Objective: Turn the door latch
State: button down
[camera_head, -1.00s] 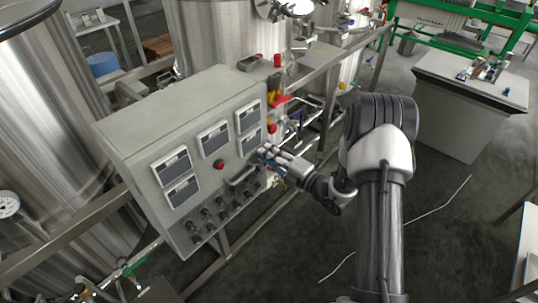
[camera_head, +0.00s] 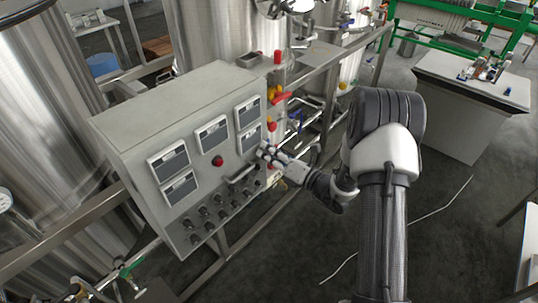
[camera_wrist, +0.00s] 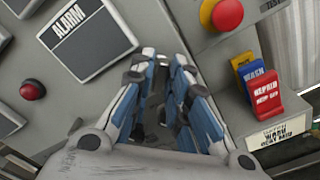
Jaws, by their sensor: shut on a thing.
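The grey control cabinet (camera_head: 222,178) stands at the left centre in the head view, its front facing right and down. My gripper (camera_head: 265,153) is at the right edge of that front, below the right-hand display. In the wrist view my gripper (camera_wrist: 168,88) has its two blue-padded fingers close together, pointing at the panel. They are shut on a small dark piece between them, which I take to be the door latch (camera_wrist: 157,103). The fingers hide most of it, so its angle cannot be told.
An ALARM display (camera_wrist: 88,35) and a red button (camera_wrist: 32,90) lie left of the fingers. A bar handle (camera_head: 240,174) and several knobs sit below the displays.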

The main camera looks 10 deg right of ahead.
jog(key=shift+n+b, duration=2.35)
jog(key=shift+n, duration=2.05)
jog(key=c, duration=1.7)
grip_release()
jog(key=v, duration=1.2)
